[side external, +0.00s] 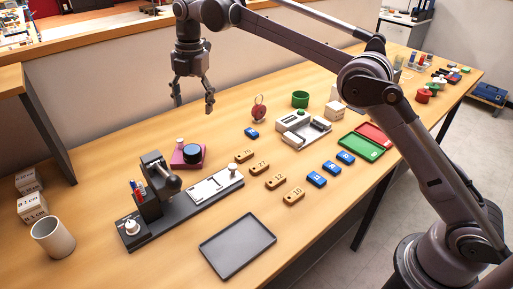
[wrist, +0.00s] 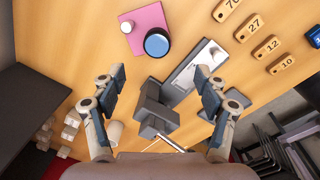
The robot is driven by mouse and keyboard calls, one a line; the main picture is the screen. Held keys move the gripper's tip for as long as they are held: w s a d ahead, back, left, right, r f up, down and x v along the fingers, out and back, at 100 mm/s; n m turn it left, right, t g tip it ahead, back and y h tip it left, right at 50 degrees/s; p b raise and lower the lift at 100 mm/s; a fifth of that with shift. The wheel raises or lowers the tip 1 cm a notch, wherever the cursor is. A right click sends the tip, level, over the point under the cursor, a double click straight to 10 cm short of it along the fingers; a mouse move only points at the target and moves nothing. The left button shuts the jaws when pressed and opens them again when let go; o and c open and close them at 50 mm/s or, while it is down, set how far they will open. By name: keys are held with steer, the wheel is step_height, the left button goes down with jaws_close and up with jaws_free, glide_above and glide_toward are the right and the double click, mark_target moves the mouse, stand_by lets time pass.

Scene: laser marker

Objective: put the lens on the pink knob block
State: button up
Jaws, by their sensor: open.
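A round black piece with a blue glassy top, apparently the lens (side external: 192,153), sits over the plate's right part. In the wrist view the lens (wrist: 157,43) overlaps the lower right of the pink plate (wrist: 149,18), and the knob (wrist: 127,27) is at its left. I cannot tell whether it is seated in the block. My gripper (side external: 194,103) is open and empty, well above the table; its fingers also show in the wrist view (wrist: 158,78).
A dark marker machine (side external: 152,204) with a white plate (side external: 213,187) stands in front of the block. Numbered wooden tags (side external: 275,181), blue tags (side external: 316,179) and a grey tray (side external: 238,246) lie nearby. A white cup (side external: 52,238) is at left. Table behind the block is clear.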

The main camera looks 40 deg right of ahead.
steer(key=s+d+r+m+t, duration=0.2)
steer(key=s+d+r+m, duration=0.1)
steer(key=s+d+m, duration=0.3)
steer(key=s+d+r+m+t, duration=0.1)
steer(key=s+d+r+m, duration=0.25)
steer(key=s+m, duration=0.3)
steer(key=s+d+f+m+t, duration=0.1)
steer(key=s+d+f+m, duration=0.2)
steer(key=s+f+m, duration=0.3)
steer(key=s+d+f+m+t, duration=0.2)
steer(key=s+d+f+m, duration=0.2)
steer(key=s, duration=0.9)
step_height(320, 180, down, 2)
steer(key=shift+s+d+f+m+h, duration=0.1)
steer(key=shift+s+d+m+h, duration=0.15)
steer(key=shift+m, duration=0.8)
